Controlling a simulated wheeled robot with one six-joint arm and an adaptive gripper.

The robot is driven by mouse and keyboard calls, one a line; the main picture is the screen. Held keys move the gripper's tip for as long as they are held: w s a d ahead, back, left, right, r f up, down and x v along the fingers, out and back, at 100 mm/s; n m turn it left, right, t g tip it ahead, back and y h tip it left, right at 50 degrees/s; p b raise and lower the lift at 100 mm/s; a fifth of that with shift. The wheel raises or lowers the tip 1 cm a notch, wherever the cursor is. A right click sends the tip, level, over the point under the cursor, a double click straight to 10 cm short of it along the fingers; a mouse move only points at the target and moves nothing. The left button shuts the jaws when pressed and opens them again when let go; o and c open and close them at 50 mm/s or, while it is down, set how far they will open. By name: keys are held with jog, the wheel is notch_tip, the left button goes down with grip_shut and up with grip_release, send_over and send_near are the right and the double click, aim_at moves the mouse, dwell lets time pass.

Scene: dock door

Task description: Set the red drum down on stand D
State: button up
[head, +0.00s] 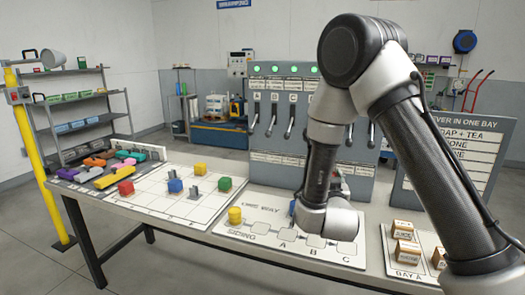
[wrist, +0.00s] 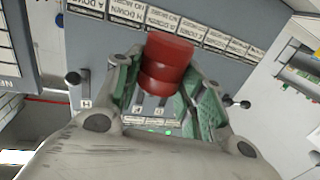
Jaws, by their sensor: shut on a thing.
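The red drum (wrist: 165,62) is upright in the wrist view's frame, between the green-padded fingers of my gripper (wrist: 163,92). My gripper is shut on it, with the lever panel behind. In the head view my arm hides the drum and most of the gripper. The white board (head: 255,237) on the table carries a row of marked pads lettered A, B and C. I cannot make out a letter D; my wrist covers part of the board's back and right side.
A yellow drum (head: 235,215) stands on the board's left end. The lever panel (head: 270,165) rises behind the board. Small boxes (head: 405,240) stand at right. A grid sheet (head: 150,205) with coloured pieces lies left.

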jog(key=d+r+m+h, duration=0.1)
jog(key=d+h, duration=0.1)
jog(key=d, duration=0.5)
jog(key=shift+w+d+m, duration=0.2)
jog(key=shift+d+m, duration=0.1)
jog(key=shift+r, duration=0.1)
